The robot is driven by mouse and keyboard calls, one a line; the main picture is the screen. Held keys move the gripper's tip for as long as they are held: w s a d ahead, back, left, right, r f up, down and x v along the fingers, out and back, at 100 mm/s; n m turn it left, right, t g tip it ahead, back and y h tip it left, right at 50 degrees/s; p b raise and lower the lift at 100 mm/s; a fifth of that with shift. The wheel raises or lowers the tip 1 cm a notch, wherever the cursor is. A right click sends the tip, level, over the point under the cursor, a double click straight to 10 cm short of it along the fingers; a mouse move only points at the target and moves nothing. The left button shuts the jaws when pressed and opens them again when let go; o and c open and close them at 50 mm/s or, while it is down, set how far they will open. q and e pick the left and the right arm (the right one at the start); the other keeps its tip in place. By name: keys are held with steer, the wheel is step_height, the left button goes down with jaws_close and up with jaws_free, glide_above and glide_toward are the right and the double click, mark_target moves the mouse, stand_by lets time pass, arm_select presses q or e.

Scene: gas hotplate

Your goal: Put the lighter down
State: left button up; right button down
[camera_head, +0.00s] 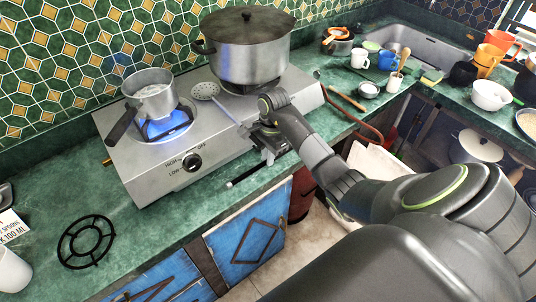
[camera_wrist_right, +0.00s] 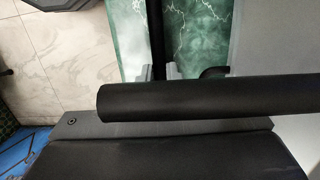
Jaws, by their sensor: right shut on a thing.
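The lighter (camera_head: 246,175) is a thin black stick in the head view, low over the counter's front edge in front of the hotplate. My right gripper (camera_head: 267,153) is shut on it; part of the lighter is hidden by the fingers. In the right wrist view the lighter's dark rod (camera_wrist_right: 157,35) runs between the fingertips of my right gripper (camera_wrist_right: 158,72), above green marble. I cannot tell whether the lighter touches the counter. My left gripper is not in view.
The hotplate (camera_head: 222,150) stands behind the gripper. A blue flame (camera_head: 165,128) burns under a small saucepan (camera_head: 152,99). A large pot (camera_head: 250,55) covers the other burner, with a slotted spoon (camera_head: 206,91) near it. Left of the hotplate, a black burner grate (camera_head: 86,241) lies on mostly clear counter.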

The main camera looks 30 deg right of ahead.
steer(key=shift+f, duration=0.2)
steer(key=c, duration=1.5)
jaws_free()
steer(key=shift+r, duration=0.1)
steer(key=shift+o, duration=0.2)
steer(key=shift+r, duration=0.1)
steer(key=shift+r, duration=0.15)
steer(key=r, duration=0.5)
steer(key=shift+w+d+r, duration=0.1)
steer(key=shift+d+r, duration=0.1)
steer(key=shift+d, duration=0.15)
step_height(320, 180, up, 6)
steer(key=p, duration=0.6)
steer(key=shift+d+r, duration=0.15)
steer(key=shift+d, duration=0.2)
